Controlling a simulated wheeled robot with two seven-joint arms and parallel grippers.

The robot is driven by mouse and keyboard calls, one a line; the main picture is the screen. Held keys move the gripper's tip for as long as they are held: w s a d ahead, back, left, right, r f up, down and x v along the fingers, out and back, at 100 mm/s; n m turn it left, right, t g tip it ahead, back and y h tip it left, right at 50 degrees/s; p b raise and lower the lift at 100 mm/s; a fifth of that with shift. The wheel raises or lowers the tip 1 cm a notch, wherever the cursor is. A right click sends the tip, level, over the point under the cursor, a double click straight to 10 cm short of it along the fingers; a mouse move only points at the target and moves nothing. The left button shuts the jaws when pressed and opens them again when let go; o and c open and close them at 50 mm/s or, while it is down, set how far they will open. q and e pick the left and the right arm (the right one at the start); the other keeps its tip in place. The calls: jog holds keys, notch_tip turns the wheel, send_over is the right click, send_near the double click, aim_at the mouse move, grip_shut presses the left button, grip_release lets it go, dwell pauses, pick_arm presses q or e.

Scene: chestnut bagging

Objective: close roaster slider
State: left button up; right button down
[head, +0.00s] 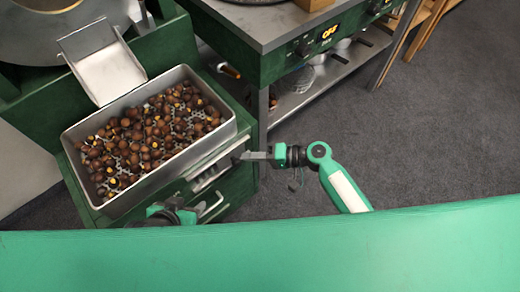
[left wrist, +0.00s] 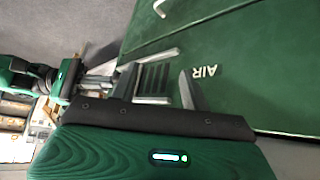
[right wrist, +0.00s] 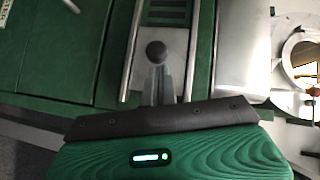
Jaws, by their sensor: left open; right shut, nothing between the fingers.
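The roaster's air slider has a dark round knob (right wrist: 156,52) between two metal rails in the right wrist view. Dark vent slots (right wrist: 165,14) show uncovered beyond the knob. They also show in the left wrist view (left wrist: 153,78), beside the white AIR lettering (left wrist: 204,72). My right gripper (right wrist: 158,75) is shut and empty, its fingertips right at the knob; whether they touch cannot be told. In the head view my right gripper (head: 245,157) is at the right end of the slider. My left gripper (head: 180,212) is open and empty, low in front of the roaster's front.
A metal tray (head: 224,135) full of chestnuts sits on the green roaster base, above the slider. A white chute (head: 108,72) slopes into it. A bent metal handle (head: 212,205) sticks out below the slider. A green cooker table (head: 240,55) stands behind; open floor lies right.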

dwell(0.3)
pick_arm(q)
jog(key=shift+s+a+r+g+y+p, duration=0.3)
jog(key=shift+s+a+g+y+p, duration=0.25)
jog(key=shift+a, duration=0.3)
pick_arm(e)
jog(key=s+a, duration=0.5)
jog(key=a, duration=0.2)
jog(key=shift+s+a, duration=0.35)
jog(key=shift+s, duration=0.1)
